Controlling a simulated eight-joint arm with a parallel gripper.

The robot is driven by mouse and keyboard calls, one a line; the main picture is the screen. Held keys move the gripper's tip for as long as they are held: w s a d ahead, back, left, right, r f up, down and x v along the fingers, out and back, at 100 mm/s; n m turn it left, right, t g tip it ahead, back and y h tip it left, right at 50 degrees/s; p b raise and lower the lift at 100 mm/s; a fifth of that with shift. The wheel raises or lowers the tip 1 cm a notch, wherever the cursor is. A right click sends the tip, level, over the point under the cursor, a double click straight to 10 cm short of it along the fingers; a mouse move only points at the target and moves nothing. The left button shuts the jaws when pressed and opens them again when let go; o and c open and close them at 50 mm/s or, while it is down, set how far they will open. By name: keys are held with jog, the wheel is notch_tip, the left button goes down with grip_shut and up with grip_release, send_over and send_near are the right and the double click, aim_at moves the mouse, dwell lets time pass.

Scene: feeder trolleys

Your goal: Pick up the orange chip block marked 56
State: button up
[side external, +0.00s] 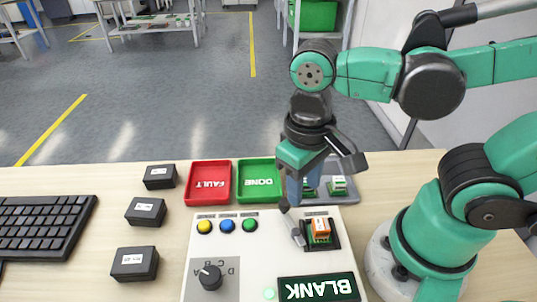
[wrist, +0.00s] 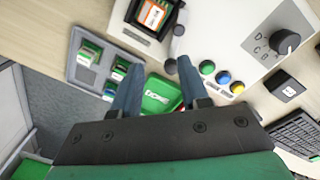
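The orange chip block (side external: 320,228) sits in a black socket on the right of the white panel. It also shows at the top of the wrist view (wrist: 152,13), partly cut off by the frame edge. Its marking is too small to read. My gripper (side external: 293,197) is above the panel's back edge, behind and left of the block in the side view. In the wrist view my gripper (wrist: 160,65) has its two fingers well apart with nothing between them. The block lies beyond the fingertips, not touching them.
A grey lever (side external: 294,230) stands beside the socket. A red FAULT tray (side external: 208,200), a green DONE tray (side external: 259,195) and a grey tray with green blocks (wrist: 85,78) lie behind the panel. The panel has buttons, a knob (side external: 210,277) and a BLANK display (side external: 318,289).

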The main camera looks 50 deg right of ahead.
aim_at(322, 224)
jog(key=m, duration=0.2)
jog(key=s+m, duration=0.1)
jog(key=s+d+m+y, duration=0.1)
jog(key=m, duration=0.1)
jog(key=shift+s+f+m+g, duration=0.1)
jog(key=shift+f+m+g, duration=0.2)
jog(key=shift+s+f+m+y, duration=0.2)
jog(key=shift+s+m+y, duration=0.15)
jog(key=shift+m, duration=0.85)
jog(key=shift+s+a+f, duration=0.15)
jog(key=shift+f, duration=1.2)
jog(key=shift+s+a+f, duration=0.1)
jog(key=shift+s+f, duration=0.05)
jog(key=shift+f, duration=1.2)
grip_shut()
